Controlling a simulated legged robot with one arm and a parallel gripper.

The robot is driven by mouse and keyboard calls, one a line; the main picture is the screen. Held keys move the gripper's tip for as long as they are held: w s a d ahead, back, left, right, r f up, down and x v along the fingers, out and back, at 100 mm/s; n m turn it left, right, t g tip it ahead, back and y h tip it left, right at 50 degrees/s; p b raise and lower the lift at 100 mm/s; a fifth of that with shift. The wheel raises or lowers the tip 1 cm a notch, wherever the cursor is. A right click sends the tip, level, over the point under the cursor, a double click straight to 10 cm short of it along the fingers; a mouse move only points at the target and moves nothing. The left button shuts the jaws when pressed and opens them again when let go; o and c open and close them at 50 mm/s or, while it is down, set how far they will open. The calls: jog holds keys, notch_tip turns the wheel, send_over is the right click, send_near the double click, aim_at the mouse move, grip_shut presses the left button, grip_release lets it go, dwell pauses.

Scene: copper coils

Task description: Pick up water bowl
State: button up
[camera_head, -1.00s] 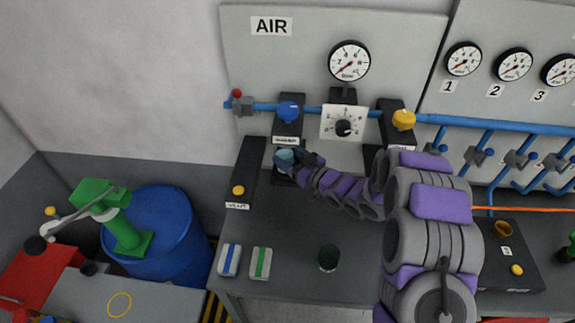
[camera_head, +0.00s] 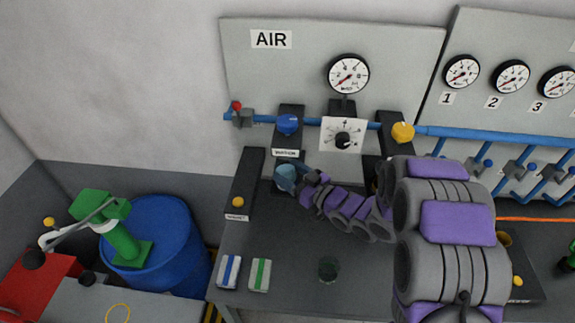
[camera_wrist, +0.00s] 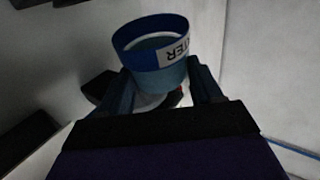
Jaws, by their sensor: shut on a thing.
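The water bowl (camera_wrist: 152,50) is a round blue cup with a white label whose letters, partly "TER", show upside down in the wrist view. My gripper (camera_wrist: 160,88) is shut on it, with one dark finger on each side of the bowl. In the head view the bowl (camera_head: 286,176) is a small bluish shape in front of the black stand labelled as water. My gripper (camera_head: 300,184) is at the end of my grey and purple arm there. Whether the bowl touches the stand is hard to tell.
A panel marked AIR (camera_head: 272,60) with gauges and a blue pipe (camera_head: 460,132) stands behind. A glass (camera_head: 328,269) and two small blocks, blue-striped (camera_head: 229,271) and green-striped (camera_head: 260,274), sit on the dark table. A black VENT stand (camera_head: 243,186) is close on the left.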

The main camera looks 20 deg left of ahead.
jog(key=s+d+p, duration=0.1)
jog(key=s+d, duration=0.2)
jog(key=s, duration=0.4)
jog(key=shift+s+d+r+p, duration=0.3)
jog(key=shift+s+r, duration=0.05)
